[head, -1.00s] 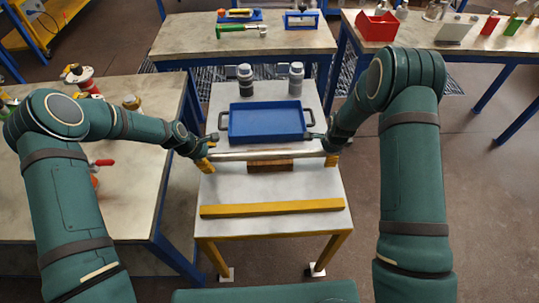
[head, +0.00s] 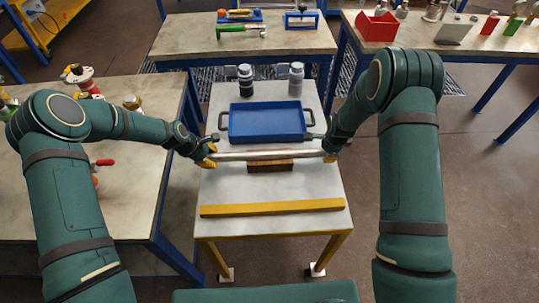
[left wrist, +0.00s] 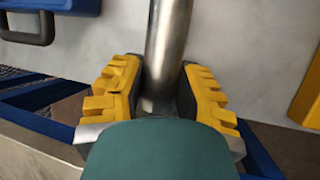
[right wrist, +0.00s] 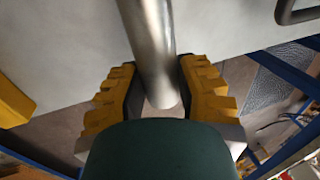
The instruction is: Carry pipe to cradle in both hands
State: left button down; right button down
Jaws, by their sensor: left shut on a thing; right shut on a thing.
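The pipe (head: 268,155) is a bare metal tube, held level crosswise over the small white-topped table. My left gripper (head: 210,158) is shut on its left end; my right gripper (head: 329,156) is shut on its right end. In the left wrist view the pipe (left wrist: 166,45) runs between the yellow fingers (left wrist: 158,95). In the right wrist view the pipe (right wrist: 150,45) also sits between the fingers (right wrist: 158,90). A brown wooden block (head: 270,167), possibly the cradle, lies just in front of and below the pipe's middle. I cannot tell whether they touch.
A blue tray (head: 267,122) with dark handles lies right behind the pipe. Two lidded bottles (head: 245,78) (head: 296,78) stand behind the tray. A yellow bar (head: 272,208) lies across the front of the table. The tabletop between block and bar is clear.

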pick_arm(q)
jog(key=shift+r, duration=0.1)
pick_arm(e)
jog(key=shift+r, duration=0.1)
